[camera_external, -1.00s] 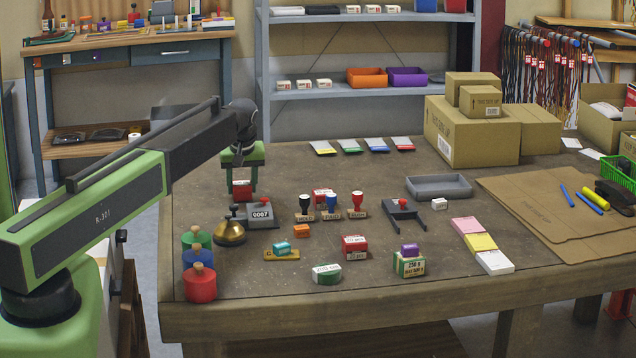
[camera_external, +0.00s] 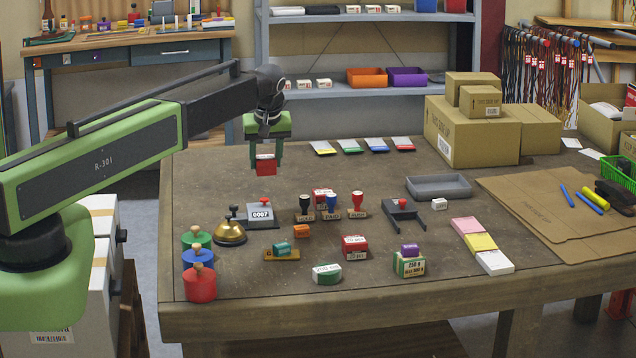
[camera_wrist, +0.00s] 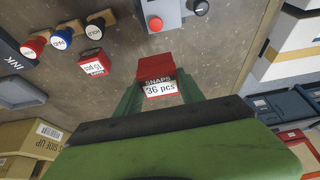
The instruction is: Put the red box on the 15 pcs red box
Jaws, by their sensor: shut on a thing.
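My gripper (camera_external: 265,160) is shut on a red box (camera_external: 265,165) and holds it above the table's back left part. In the wrist view the held red box (camera_wrist: 157,68) sits between my fingers, its white label reading "SNAPS 36 pcs". Another red box (camera_external: 322,192) stands on the table behind the row of stamps, partly hidden by them. In the wrist view this small red box (camera_wrist: 93,65) has a label that seems to read 15 pcs. It is apart from the held box.
Three stamps (camera_external: 331,206) stand in front of that box. A numbering device (camera_external: 261,214) and brass bell (camera_external: 229,233) are to the left. Another red box (camera_external: 355,247) with a 20 pcs label is nearer the front. The back left of the table is clear.

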